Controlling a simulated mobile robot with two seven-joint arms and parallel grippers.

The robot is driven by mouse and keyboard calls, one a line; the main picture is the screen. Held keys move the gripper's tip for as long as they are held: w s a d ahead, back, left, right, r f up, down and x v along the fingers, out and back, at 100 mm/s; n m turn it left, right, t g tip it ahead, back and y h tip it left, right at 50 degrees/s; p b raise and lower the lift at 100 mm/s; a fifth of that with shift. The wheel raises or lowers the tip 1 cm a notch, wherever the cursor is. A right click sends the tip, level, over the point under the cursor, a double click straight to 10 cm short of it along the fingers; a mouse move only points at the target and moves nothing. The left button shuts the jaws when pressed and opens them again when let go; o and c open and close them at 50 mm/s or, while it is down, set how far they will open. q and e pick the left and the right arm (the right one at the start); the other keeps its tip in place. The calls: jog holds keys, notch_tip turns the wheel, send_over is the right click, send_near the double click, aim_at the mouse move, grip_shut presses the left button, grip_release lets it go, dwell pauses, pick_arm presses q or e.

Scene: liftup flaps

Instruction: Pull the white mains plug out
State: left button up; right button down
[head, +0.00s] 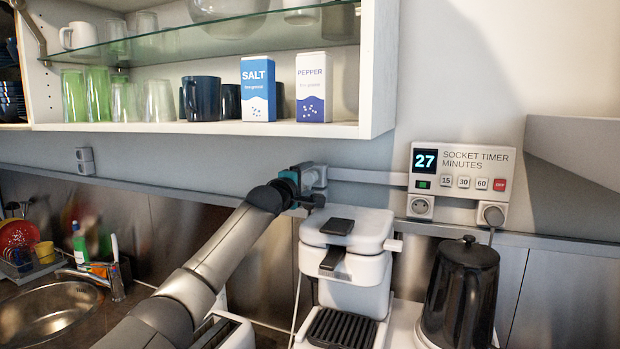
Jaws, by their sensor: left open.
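My left gripper (314,180) is at the wall above the white coffee machine, below the shelf with the salt and pepper. It is open, and its fingertips are hard to make out from behind. A white cable (298,285) runs up the left side of the coffee machine toward my gripper. I cannot make out a white plug; the wall there is hidden behind my gripper. A grey plug (493,216) sits in the right socket of the socket timer (460,182). The timer's left socket (420,206) is empty. My right gripper is not in view.
The coffee machine (345,262) stands just below my gripper, with a black kettle (461,290) to its right. The shelf cabinet (377,75) overhangs above. A salt box (258,89) and pepper box (313,87) stand on it. A sink (50,308) is at left.

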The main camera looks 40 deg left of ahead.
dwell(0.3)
pick_arm(q)
grip_shut()
dwell(0.6)
jog(key=shift+f, duration=0.1)
dwell(0.4)
jog(key=shift+s+d, duration=0.1)
jog(key=shift+s, duration=0.1)
jog(key=shift+s+d, duration=0.15)
jog(key=shift+s, duration=0.45)
jog(key=shift+s+d+b, duration=0.1)
jog(key=shift+s+b, duration=0.25)
jog(key=shift+b, duration=0.15)
jog(key=shift+b+v, duration=0.8)
jog(key=shift+v, duration=1)
